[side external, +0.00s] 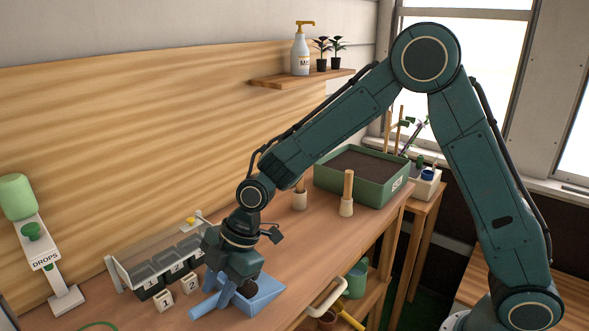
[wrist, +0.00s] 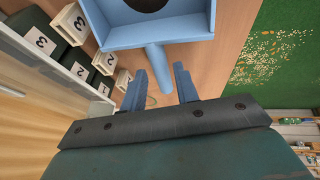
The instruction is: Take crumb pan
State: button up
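The crumb pan (side external: 265,296) is a light blue, dustpan-shaped tray on the wooden bench, with a straight handle (side external: 203,304) pointing left. In the wrist view the pan (wrist: 160,34) is at the top, and its handle runs down between my fingers. My gripper (wrist: 160,70) is open, with one finger on each side of the handle and visible gaps. In the side view my gripper (side external: 217,284) is low over the handle end and covers part of the pan. A dark round patch shows inside the pan; I cannot tell what it is.
Numbered blocks (side external: 163,300) and a rack of numbered dark bins (side external: 155,268) stand close behind and left of the pan. A drops dispenser (side external: 45,250) is at far left. Wooden pegs (side external: 347,193) and a green soil planter (side external: 362,172) stand farther right. The bench's front edge is near.

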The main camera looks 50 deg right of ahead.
aim_at(214, 298)
jog(key=shift+x, duration=1.75)
jog(key=shift+s, duration=0.1)
jog(key=shift+c, duration=0.2)
grip_shut()
